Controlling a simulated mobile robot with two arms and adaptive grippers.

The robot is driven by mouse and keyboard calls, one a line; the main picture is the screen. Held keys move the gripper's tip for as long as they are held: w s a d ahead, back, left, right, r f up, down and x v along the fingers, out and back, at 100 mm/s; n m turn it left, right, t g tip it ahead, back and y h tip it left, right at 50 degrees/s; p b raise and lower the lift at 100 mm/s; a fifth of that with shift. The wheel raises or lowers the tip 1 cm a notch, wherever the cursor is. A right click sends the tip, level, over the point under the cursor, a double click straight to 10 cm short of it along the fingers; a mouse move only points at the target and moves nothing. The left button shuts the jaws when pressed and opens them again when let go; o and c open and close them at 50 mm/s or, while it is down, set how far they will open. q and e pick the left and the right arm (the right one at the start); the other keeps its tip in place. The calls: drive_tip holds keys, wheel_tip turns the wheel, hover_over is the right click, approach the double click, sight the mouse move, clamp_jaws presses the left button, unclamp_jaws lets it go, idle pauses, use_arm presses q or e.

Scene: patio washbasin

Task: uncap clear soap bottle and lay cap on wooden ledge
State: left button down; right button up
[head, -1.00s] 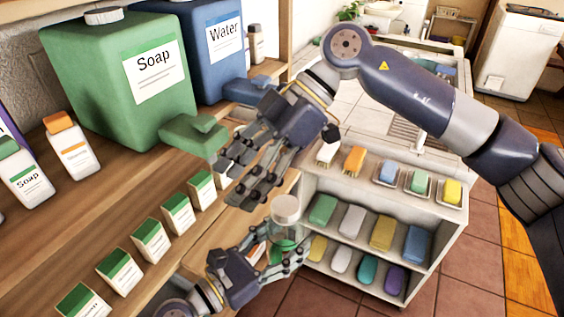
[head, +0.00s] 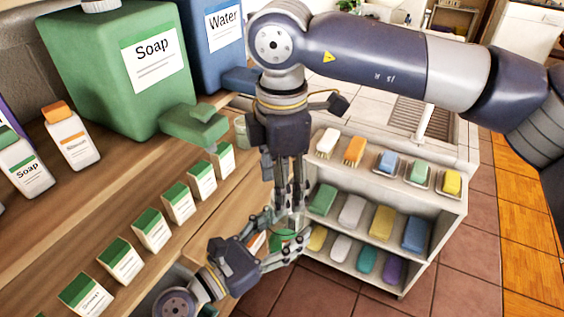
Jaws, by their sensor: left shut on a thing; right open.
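My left gripper (head: 283,248) is shut on the clear soap bottle (head: 281,238), which has green in its lower part, and holds it upright in front of the shelves. My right gripper (head: 288,203) is open and points straight down at the bottle's top from above. Its fingers hide most of the white cap, so I cannot tell whether they touch it. The wooden ledge (head: 205,232) runs along the left side, below and beside the row of cartons.
Several green-and-white cartons (head: 152,229) line the ledge's edge. A large green Soap canister (head: 105,80) and a blue Water canister (head: 212,50) stand behind. A white shelf unit (head: 390,258) with coloured soaps and sponges is at the right.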

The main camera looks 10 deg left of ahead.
drive_tip(key=shift+f, duration=0.9)
drive_tip(key=shift+c, duration=0.5)
